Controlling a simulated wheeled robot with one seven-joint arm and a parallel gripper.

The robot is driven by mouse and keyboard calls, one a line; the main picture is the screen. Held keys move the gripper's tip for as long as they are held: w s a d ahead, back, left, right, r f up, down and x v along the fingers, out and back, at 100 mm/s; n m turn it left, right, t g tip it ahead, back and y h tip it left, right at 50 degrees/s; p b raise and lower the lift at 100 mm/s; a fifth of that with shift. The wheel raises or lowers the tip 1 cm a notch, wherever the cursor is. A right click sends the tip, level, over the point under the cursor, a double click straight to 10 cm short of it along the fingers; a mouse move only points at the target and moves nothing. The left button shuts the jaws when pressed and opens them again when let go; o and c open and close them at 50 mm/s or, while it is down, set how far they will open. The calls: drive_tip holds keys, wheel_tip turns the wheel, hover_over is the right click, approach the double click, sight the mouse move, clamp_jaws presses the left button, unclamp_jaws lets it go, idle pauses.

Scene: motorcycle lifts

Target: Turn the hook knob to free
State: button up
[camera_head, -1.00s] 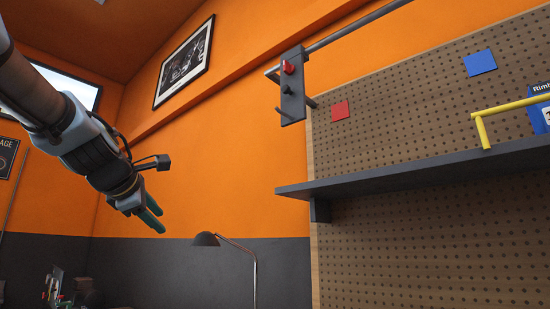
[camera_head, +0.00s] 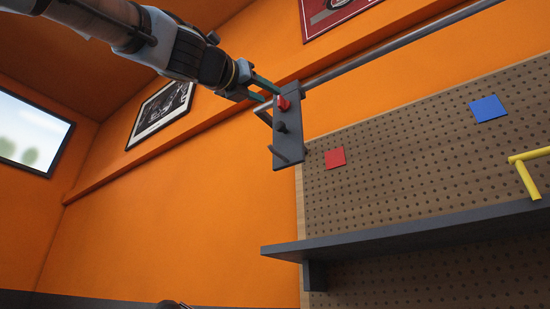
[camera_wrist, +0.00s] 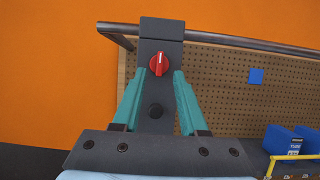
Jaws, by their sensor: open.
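The red hook knob (camera_head: 283,102) sits on the upper part of a dark grey hook plate (camera_head: 288,138) at the end of a metal rail. In the wrist view the red knob (camera_wrist: 159,64) is round with a white mark pointing about straight up. My gripper (camera_head: 262,92) reaches in from the upper left, close to the red knob. In the wrist view its teal fingers (camera_wrist: 159,78) are open, one on each side of the plate, with their tips just below the red knob. Whether they touch it I cannot tell.
The metal rail (camera_head: 390,47) runs to the upper right. Prongs (camera_head: 280,156) stick out from the plate. A pegboard (camera_head: 400,160) with red and blue squares and a dark shelf (camera_head: 400,234) lies to the right.

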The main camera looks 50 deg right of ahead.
sight(278, 100)
drive_tip(key=p+x, duration=0.1)
drive_tip(key=x, duration=0.3)
drive_tip(key=shift+r+p, duration=0.1)
drive_tip(key=shift+p, duration=0.3)
drive_tip(key=shift+d, duration=0.45)
clamp_jaws()
